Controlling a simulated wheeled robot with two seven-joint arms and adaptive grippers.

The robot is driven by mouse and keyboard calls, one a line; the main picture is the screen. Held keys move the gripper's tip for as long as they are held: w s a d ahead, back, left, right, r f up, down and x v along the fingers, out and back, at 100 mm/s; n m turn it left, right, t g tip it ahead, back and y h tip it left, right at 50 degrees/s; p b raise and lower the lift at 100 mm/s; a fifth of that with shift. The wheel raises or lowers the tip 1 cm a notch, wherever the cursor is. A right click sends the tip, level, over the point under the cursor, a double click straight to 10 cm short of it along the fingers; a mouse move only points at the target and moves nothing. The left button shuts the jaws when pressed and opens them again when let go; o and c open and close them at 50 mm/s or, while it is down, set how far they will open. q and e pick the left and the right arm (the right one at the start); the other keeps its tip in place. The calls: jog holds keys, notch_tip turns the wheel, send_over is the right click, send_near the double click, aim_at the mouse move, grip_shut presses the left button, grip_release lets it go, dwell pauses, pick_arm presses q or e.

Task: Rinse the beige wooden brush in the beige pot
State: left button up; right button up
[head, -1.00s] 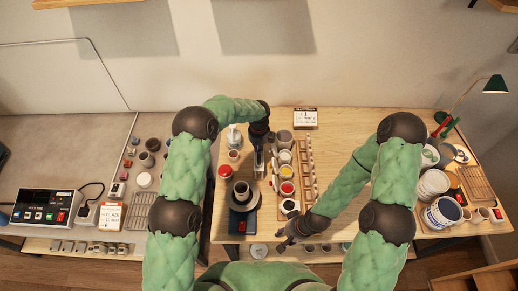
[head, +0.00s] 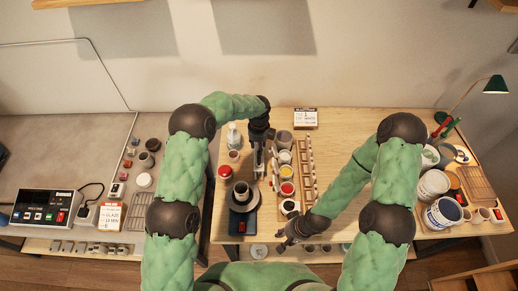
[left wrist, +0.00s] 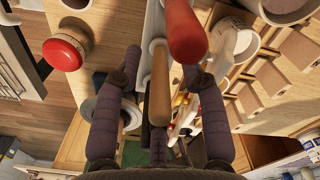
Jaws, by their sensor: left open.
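My left gripper (head: 265,170) points down over the middle of the table, among the cups and jars. In the left wrist view its two fingers (left wrist: 160,75) are open, one on each side of the beige wooden brush handle (left wrist: 158,85), with gaps showing. A red handle (left wrist: 187,32) stands close beside the brush. The brush's lower end is hidden. A grey-beige pot (head: 285,138) stands just right of my left gripper; I cannot tell for sure that it is the beige pot. My right gripper (head: 284,241) is low at the table's front edge; its fingers are too small to judge.
Paint cups (head: 286,172) and a wooden rack (head: 305,165) are to the right. White buckets (head: 433,184) stand at the far right.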

pick_arm(q)
notch_tip(320, 180, up, 10)
jog(key=shift+f, duration=0.2)
dwell(0.4)
